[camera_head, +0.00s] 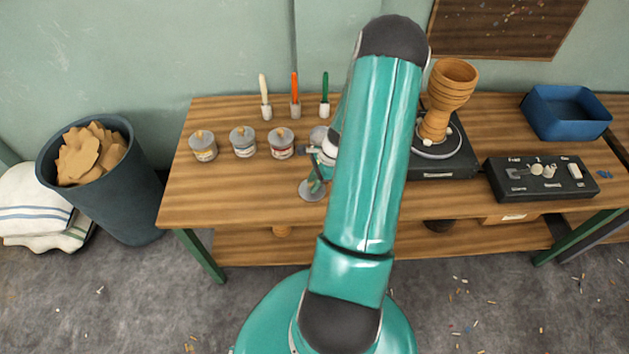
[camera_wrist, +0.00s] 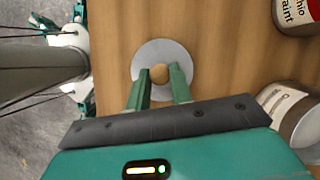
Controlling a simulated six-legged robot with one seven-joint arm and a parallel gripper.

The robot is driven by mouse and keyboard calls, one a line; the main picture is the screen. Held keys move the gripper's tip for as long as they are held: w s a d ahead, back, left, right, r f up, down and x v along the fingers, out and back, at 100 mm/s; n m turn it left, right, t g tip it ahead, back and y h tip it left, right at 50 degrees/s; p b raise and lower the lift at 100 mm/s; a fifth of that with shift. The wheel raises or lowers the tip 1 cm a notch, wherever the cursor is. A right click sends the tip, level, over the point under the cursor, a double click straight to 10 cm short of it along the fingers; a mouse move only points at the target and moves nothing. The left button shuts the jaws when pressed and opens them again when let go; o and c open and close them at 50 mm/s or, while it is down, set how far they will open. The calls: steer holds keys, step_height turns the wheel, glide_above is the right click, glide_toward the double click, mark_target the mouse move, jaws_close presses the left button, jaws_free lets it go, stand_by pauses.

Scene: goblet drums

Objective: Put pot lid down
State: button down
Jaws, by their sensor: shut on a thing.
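The pot lid (camera_wrist: 148,54) is a round grey disc with a small wooden knob. My gripper (camera_wrist: 160,75) is shut on the knob, with one green finger on each side. In the head view the lid (camera_head: 312,191) shows below my gripper (camera_head: 318,176), over the front middle of the bench. I cannot tell whether it touches the wood. Another pot (camera_head: 318,134) is partly hidden by my arm.
The wooden bench (camera_head: 230,200) is clear left of the lid. Brushes (camera_head: 295,95) stand at the back. A goblet drum (camera_head: 452,85) on a turntable (camera_head: 440,165), a black control box (camera_head: 540,180) and a blue tray (camera_head: 565,112) are to the right. A bin (camera_head: 125,195) stands left.

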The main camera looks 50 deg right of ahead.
steer(key=c, duration=1.2)
jaws_free()
steer(key=shift+f, duration=0.1)
steer(key=shift+c, duration=0.2)
steer(key=v, duration=1.2)
steer(key=w+a+r+n+h, duration=0.1)
steer(key=w+a+r+n, duration=0.4)
steer(key=a+r, duration=0.4)
steer(key=w+a+r+n+h, duration=0.2)
steer(key=a+r+n, duration=0.4)
steer(key=a+r, duration=0.25)
steer(key=s+a+r+n+t, duration=0.1)
steer(key=s+a+r+n, duration=0.3)
steer(key=a, duration=0.5)
steer(key=s+a+r+n+t, duration=0.2)
steer(key=s+a+r+n, duration=0.3)
steer(key=a+r+n, duration=0.2)
steer(key=a+n, duration=0.2)
steer(key=a, duration=0.1)
steer(key=shift+s+a+r+n+h, duration=0.2)
steer(key=shift+a+r+n+h, duration=0.1)
steer(key=shift+r+n, duration=0.1)
